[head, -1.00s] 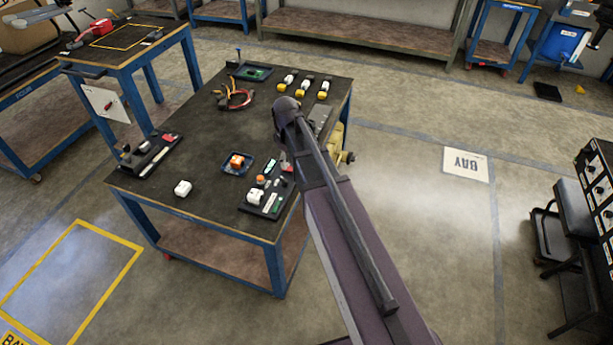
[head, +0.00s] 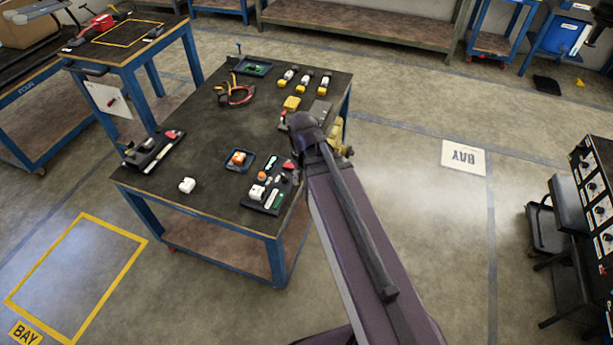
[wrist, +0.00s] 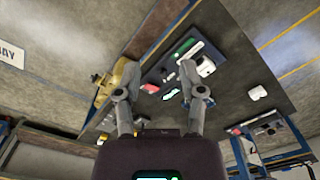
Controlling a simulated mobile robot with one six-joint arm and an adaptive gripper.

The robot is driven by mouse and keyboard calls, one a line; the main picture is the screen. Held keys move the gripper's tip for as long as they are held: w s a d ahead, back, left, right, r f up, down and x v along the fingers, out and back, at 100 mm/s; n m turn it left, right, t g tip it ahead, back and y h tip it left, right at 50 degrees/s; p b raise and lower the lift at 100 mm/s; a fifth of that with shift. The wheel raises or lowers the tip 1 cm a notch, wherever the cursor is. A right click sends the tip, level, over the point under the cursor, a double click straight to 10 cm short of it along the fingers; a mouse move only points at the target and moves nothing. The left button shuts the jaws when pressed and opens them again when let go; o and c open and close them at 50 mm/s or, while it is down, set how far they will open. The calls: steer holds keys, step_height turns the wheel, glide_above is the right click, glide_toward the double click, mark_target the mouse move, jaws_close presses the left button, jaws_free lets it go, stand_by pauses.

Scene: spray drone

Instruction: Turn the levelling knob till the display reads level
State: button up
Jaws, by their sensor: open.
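My gripper (wrist: 157,95) is open in the wrist view, with its two fingers apart and nothing between them. Beyond it is the dark workbench top, which also shows in the head view (head: 215,155). I cannot pick out the levelling knob or its display for certain. No reading is legible. In the head view my arm hides my gripper and part of the bench's right edge.
A yellow-brass fitting (head: 339,141) is at the bench's right edge and shows left of my fingers in the wrist view (wrist: 115,82). A white block (head: 187,185), blue tray (head: 240,161) and cable loop (head: 236,95) lie on the bench.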

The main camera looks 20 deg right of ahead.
steer(key=shift+s+d+r+m, duration=0.1)
steer(key=shift+s+r+m, duration=0.15)
steer(key=shift+s, duration=0.25)
steer(key=shift+s+d+r+m, duration=0.15)
steer(key=shift+s+m, duration=0.1)
steer(key=shift+s, duration=0.25)
steer(key=shift+a, duration=0.1)
steer(key=shift+s+r+p, duration=0.1)
steer(key=shift+s+p, duration=0.2)
steer(key=shift+p, duration=0.05)
steer(key=shift+w, duration=0.1)
stand_by(1.3)
steer(key=n+b, duration=0.5)
steer(key=b, duration=0.4)
glide_above(285, 176)
step_height(285, 176, down, 9)
steer(key=shift+w+r, duration=0.15)
steer(key=shift+r, duration=0.05)
steer(key=shift+f, duration=0.1)
step_height(285, 176, down, 14)
steer(key=b, duration=1.3)
steer(key=shift+r, duration=0.2)
